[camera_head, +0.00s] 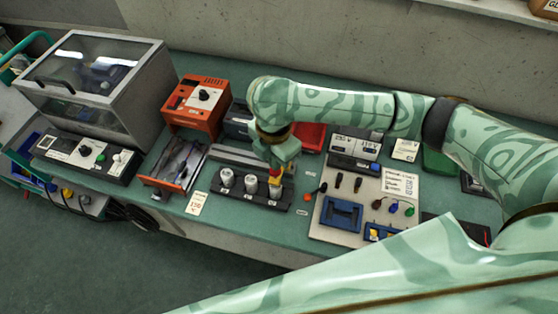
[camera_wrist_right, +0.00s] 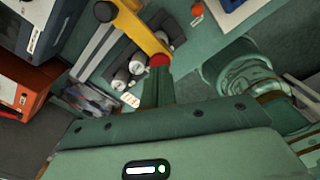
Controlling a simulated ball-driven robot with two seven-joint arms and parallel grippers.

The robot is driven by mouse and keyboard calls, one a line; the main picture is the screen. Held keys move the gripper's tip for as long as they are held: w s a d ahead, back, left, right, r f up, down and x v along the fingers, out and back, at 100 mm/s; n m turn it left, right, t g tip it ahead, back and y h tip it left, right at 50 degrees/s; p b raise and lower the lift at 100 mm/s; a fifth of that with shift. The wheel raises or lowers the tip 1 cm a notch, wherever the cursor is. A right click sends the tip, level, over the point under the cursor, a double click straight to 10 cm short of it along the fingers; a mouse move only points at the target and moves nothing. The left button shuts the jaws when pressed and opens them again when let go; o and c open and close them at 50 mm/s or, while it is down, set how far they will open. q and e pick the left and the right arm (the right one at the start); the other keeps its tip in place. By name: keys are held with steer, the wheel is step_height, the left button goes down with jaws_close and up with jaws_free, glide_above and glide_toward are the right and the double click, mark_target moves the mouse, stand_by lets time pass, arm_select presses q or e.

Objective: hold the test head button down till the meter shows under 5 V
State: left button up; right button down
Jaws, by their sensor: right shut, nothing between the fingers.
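My right gripper (camera_head: 279,163) reaches down over the black rack (camera_head: 236,189), shut and empty. In the right wrist view its closed fingers (camera_wrist_right: 159,72) end at the red button (camera_wrist_right: 159,60) of the yellow test head (camera_wrist_right: 143,33). They look touching, but I cannot tell whether the button is pressed down. In the head view the yellow and red test head (camera_head: 275,174) shows just under the gripper, above the right-hand silver canister. The meter (camera_head: 356,147) stands right of the rack; its digits are too small to read surely. My left gripper is not in view.
Two more silver canisters (camera_head: 226,177) stand in the rack. An orange unit (camera_head: 196,103) and an open drawer (camera_head: 172,166) are to its left, beside a grey clear-lidded box (camera_head: 92,75). A pale board (camera_head: 330,213) with small parts and a blue holder (camera_head: 341,214) lies right.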

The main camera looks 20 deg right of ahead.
steer(key=shift+f+b, duration=0.35)
steer(key=shift+f, duration=0.9)
steer(key=shift+p, duration=0.6)
stand_by(0.6)
steer(key=shift+s+f, duration=0.1)
steer(key=shift+f, duration=0.05)
stand_by(3.6)
step_height(320, 180, up, 7)
steer(key=p, duration=0.9)
steer(key=shift+r+p, duration=0.2)
steer(key=shift+p, duration=0.1)
steer(key=shift+f, duration=0.1)
